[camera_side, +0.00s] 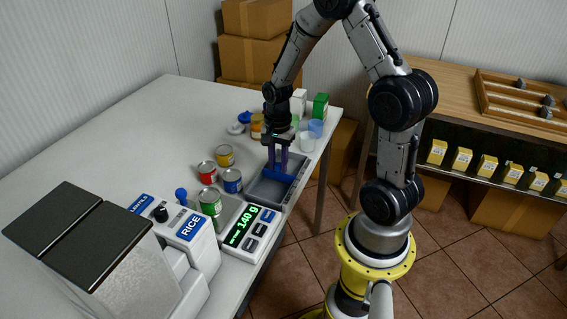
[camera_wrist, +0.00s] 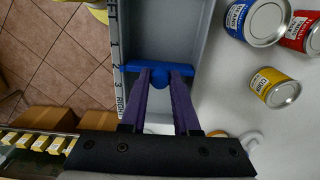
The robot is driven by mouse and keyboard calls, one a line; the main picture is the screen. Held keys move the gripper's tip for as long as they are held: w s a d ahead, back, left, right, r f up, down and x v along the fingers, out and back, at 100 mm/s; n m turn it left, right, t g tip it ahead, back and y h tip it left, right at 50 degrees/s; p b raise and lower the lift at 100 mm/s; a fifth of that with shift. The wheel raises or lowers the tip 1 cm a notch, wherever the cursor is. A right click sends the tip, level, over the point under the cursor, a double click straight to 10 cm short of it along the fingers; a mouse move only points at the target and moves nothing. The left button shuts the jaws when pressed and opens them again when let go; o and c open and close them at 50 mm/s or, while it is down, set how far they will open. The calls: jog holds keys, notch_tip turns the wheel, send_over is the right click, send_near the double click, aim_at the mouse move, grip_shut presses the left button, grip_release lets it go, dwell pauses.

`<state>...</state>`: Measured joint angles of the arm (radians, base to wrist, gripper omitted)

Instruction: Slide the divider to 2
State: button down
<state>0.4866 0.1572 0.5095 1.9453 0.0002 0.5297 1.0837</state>
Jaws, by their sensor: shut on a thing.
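The blue divider (camera_wrist: 160,68) spans the grey tray (camera_wrist: 160,25) crosswise in the wrist view. It also shows in the side view (camera_side: 281,176), partly behind my fingers. A white strip (camera_wrist: 115,60) with dark figures runs along the tray's left edge in the wrist view. My gripper (camera_wrist: 162,78) has purple fingers shut on the divider's round blue knob. In the side view my gripper (camera_side: 278,168) reaches down into the tray from above.
Beside the tray stand a blue can (camera_side: 232,181), a red can (camera_side: 207,173) and a yellow can (camera_side: 225,155). A scale (camera_side: 248,232) reading 140 g adjoins the tray's near end. Cups (camera_side: 307,141) and a green carton (camera_side: 320,106) stand beyond. The table edge runs close along the tray.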

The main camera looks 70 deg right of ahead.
aim_at(279, 164)
jog(key=c, duration=0.6)
grip_release()
jog(key=shift+r, duration=0.1)
jog(key=shift+r, duration=3.45)
